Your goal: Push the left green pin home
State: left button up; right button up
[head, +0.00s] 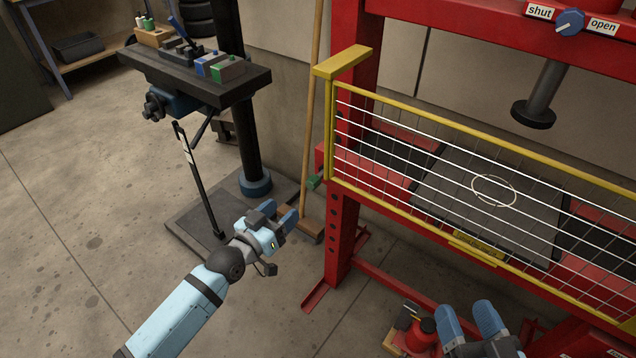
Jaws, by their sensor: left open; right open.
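The left green pin (314,181) shows as a small green end at the left post of the red press frame (344,225), sticking out to the left of it. How deep it sits in the post I cannot tell. My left gripper (279,212) is open and empty. In the head view it is to the left of and below the pin, apart from it, with its blue fingers pointing up and right. My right gripper (466,312) is open and empty at the bottom edge, low in front of the press. No right green pin shows.
A yellow guard (440,112) with white wires covers the press front, over a dark plate (455,190) with a pale ring. A broom (311,228) leans behind my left gripper. A drill stand (200,82) is at left.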

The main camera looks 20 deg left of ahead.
aim_at(310, 185)
pick_arm(q)
jog(key=b+x, duration=0.2)
jog(key=x, duration=0.8)
jog(key=shift+f, duration=0.1)
jog(key=shift+w+d+b, duration=0.25)
jog(key=shift+w+b, duration=0.05)
jog(key=shift+w, duration=0.3)
pick_arm(e)
jog(key=shift+s+a+r+t+y, duration=0.1)
jog(key=shift+a+r+t+y, duration=0.3)
jog(key=shift+r, duration=0.2)
jog(key=shift+a+r+t+y, duration=0.2)
jog(key=shift+a+r+y, duration=0.05)
jog(key=shift+r+y, duration=0.3)
